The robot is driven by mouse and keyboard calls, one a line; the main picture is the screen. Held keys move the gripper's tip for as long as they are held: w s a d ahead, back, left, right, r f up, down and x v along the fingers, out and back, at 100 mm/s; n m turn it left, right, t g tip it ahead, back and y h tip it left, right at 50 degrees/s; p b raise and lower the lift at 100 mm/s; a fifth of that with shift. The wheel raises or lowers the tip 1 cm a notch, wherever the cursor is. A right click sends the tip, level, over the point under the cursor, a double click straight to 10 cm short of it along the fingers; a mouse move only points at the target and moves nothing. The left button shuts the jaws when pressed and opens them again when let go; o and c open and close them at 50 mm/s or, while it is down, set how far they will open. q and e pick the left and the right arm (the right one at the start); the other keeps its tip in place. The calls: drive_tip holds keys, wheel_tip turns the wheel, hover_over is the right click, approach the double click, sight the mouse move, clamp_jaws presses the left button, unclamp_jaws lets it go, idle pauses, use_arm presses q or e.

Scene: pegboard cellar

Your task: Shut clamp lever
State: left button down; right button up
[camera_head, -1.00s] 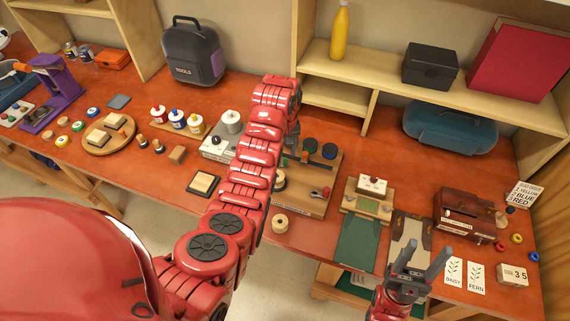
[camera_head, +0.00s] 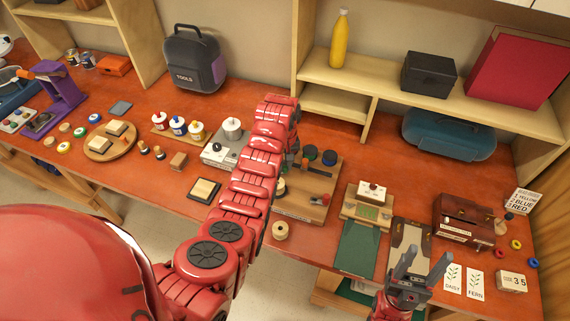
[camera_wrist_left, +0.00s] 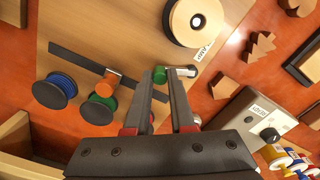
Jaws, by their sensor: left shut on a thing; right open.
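The clamp lever, with a green end and a metal barrel (camera_wrist_left: 184,72), lies on a wooden board (camera_wrist_left: 150,25) in the left wrist view. A label partly reading "AMP" is beside it. My left gripper (camera_wrist_left: 160,80) is shut on the lever's green end. My right gripper (camera_head: 422,264) is open and empty at the front right, near the table's front edge.
A black bar with an orange grip (camera_wrist_left: 108,83), a blue spool (camera_wrist_left: 55,90), a green spool (camera_wrist_left: 98,108) and a wooden spool (camera_wrist_left: 180,22) surround the lever. A control box (camera_wrist_left: 240,118) is to the right.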

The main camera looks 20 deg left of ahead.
use_arm(q)
drive_tip(key=shift+s+f+m+b, duration=0.2)
drive_tip(key=shift+m+b, duration=0.4)
drive_tip(key=shift+b, duration=0.3)
drive_tip(key=shift+s+d+m, duration=0.1)
drive_tip(key=shift+m, duration=0.3)
drive_tip(key=shift+s+r+m, duration=0.15)
drive_tip(key=shift+r+m, duration=0.05)
drive_tip(key=shift+m, duration=0.1)
drive_tip(key=shift+s+r+m, duration=0.15)
drive_tip(key=shift+s+m, duration=0.15)
drive_tip(key=shift+m, duration=0.4)
drive_tip(key=shift+s+m+p, duration=0.3)
drive_tip(key=shift+m+p, duration=0.15)
drive_tip(key=shift+m, duration=0.3)
drive_tip(key=shift+s+m+p, duration=0.25)
drive_tip(key=shift+m+p, duration=0.2)
drive_tip(key=shift+m, duration=0.3)
drive_tip(key=c, duration=0.8)
unclamp_jaws()
